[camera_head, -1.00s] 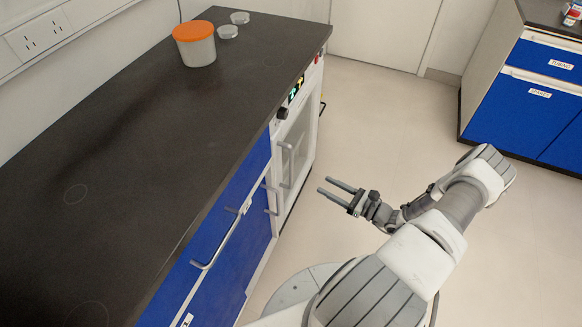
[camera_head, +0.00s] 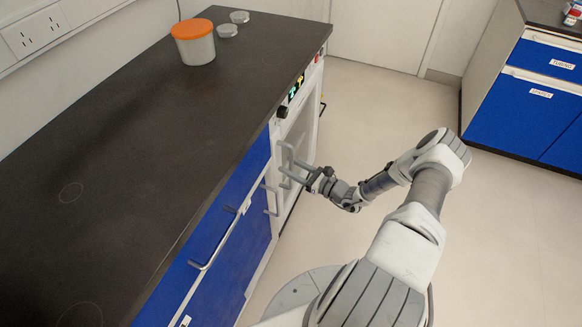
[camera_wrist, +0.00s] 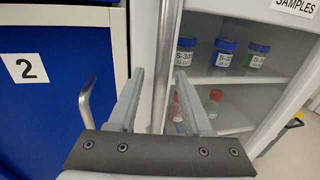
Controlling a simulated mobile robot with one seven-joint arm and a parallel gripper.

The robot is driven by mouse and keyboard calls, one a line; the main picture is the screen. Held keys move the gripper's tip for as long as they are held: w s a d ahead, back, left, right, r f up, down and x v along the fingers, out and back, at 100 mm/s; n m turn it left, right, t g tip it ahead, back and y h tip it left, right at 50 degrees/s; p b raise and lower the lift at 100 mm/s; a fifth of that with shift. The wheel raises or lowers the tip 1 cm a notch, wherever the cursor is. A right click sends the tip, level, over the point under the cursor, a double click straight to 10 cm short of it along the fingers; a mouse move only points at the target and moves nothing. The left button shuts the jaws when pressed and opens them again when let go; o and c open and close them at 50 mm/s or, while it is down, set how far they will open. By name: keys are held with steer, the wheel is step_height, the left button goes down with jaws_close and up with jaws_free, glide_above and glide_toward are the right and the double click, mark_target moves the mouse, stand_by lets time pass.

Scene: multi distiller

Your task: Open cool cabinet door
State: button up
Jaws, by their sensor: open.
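The cool cabinet (camera_head: 302,122) is a white unit under the far end of the dark counter, and its door looks shut in the head view. In the wrist view, bottles show on shelves behind the door (camera_wrist: 220,87), with a "SAMPLES" label at top right. The door's vertical metal handle (camera_head: 284,160) also shows in the wrist view (camera_wrist: 165,50). My gripper (camera_head: 287,172) is open at the handle. In the wrist view the bar appears between the two fingers (camera_wrist: 158,75), with neither finger visibly pressed on it.
A blue cabinet (camera_wrist: 45,95) marked "2" with its own handle (camera_wrist: 85,100) is close on the left. An orange-lidded tub (camera_head: 195,45) and two small dishes stand on the counter (camera_head: 120,130). The floor (camera_head: 380,120) to the right is clear.

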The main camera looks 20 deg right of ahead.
jaws_close()
stand_by(1.4)
